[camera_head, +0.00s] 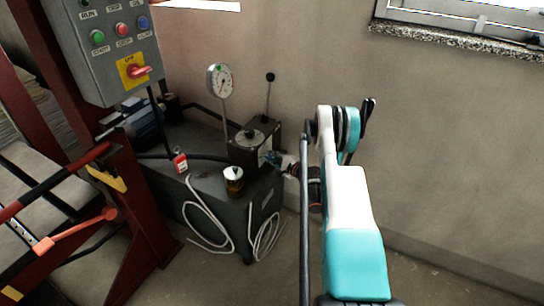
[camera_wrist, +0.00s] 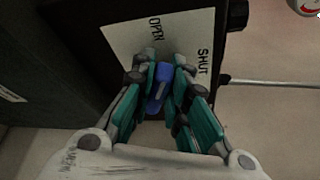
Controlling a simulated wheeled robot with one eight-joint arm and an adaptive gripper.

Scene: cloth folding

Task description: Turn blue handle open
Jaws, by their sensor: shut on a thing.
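The blue handle (camera_wrist: 155,98) is in the wrist view, between the teal fingers of my gripper (camera_wrist: 162,70). The fingers are shut on it from both sides and hide part of it. It sits at a pale label plate (camera_wrist: 122,36) marked OPEN near the top and SHUT at the right. In the head view my gripper (camera_head: 274,159) reaches the right side of a dark box (camera_head: 252,151) with an upright lever; the blue handle cannot be made out there.
A pressure gauge (camera_head: 220,80) stands left of the box. A grey control panel (camera_head: 103,46) hangs at upper left. In the wrist view a thin rod (camera_wrist: 270,83) runs right.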

